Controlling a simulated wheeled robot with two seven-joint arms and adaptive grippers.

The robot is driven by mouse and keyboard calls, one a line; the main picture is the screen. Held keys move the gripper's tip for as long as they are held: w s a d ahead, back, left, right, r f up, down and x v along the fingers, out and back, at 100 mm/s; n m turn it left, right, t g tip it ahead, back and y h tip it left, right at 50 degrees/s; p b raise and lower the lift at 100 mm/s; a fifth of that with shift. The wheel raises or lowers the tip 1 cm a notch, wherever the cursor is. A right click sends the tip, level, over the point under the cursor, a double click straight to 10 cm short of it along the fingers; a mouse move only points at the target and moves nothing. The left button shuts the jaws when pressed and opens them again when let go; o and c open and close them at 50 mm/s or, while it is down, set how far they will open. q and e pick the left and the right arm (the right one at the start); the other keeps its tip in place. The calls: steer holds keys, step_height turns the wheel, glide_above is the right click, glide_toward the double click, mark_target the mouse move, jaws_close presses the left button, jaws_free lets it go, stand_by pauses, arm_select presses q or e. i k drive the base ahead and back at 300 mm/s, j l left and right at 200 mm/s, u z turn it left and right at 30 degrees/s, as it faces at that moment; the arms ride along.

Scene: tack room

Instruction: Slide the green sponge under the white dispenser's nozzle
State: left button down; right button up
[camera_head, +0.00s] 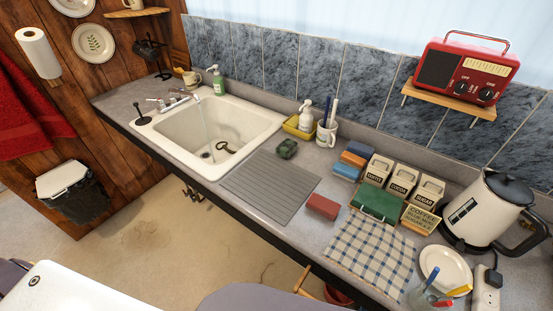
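A small dark green block that looks like the green sponge (287,148) lies on the counter between the sink and the yellow tray. The white dispenser (306,119) stands upright in the yellow tray (291,128), behind and to the right of the sponge. Its pump nozzle (307,103) is at the top; I cannot tell clearly which way it points. The sponge is apart from the dispenser, on the near side of the tray. Neither of my grippers shows in the head view.
A white mug (326,134) with brushes stands right of the tray. The sink (205,135) is left, the ribbed drainboard (270,187) in front. A red block (322,206), blue block (346,172), green box (377,203) and checked cloth (370,251) lie right. A green bottle (218,83) stands behind the sink.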

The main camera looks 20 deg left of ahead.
mark_target(286, 147)
steer(key=k+j+z, duration=0.1)
steer(key=j+z, duration=0.2)
steer(key=k+j+z, duration=0.1)
steer(key=j+z, duration=0.15)
steer(key=j, duration=0.2)
steer(key=k+j+z, duration=0.15)
steer(key=j+z, duration=0.15)
steer(key=k+j+z, duration=0.3)
steer(key=i, duration=0.1)
